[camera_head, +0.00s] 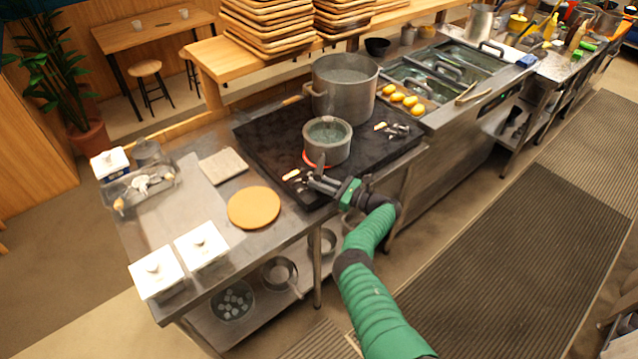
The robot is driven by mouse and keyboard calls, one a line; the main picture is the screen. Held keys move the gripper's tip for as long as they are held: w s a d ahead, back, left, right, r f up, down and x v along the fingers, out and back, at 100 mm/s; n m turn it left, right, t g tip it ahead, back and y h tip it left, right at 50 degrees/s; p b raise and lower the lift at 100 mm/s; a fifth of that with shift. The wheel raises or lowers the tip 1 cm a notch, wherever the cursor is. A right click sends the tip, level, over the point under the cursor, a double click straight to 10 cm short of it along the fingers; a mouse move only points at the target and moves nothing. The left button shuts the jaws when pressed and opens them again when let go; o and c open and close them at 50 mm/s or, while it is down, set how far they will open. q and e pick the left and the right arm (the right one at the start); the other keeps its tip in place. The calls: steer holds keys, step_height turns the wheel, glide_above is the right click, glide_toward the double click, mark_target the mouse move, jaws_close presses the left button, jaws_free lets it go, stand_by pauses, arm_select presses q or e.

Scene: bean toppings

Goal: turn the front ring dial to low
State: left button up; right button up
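The black cooktop (270,135) carries a small pot (328,152) of greenish liquid on its front ring, which glows red at the pot's base. A large steaming pot (345,88) stands behind it. Small dials with a wooden-coloured piece (292,175) sit at the cooktop's front left edge. My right gripper (313,181) is at this front edge, just below the small pot and close beside the dials. Its fingers are small and blend with the dials, so I cannot tell whether they touch one or how far they are apart. The dial setting is not readable. My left gripper is out of view.
More dials (391,130) lie at the cooktop's right. Pans sit on the shelf below. The floor at right is clear.

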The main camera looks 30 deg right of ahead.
steer(key=o, duration=0.4)
steer(key=shift+d+r, duration=0.1)
steer(key=shift+o, duration=0.2)
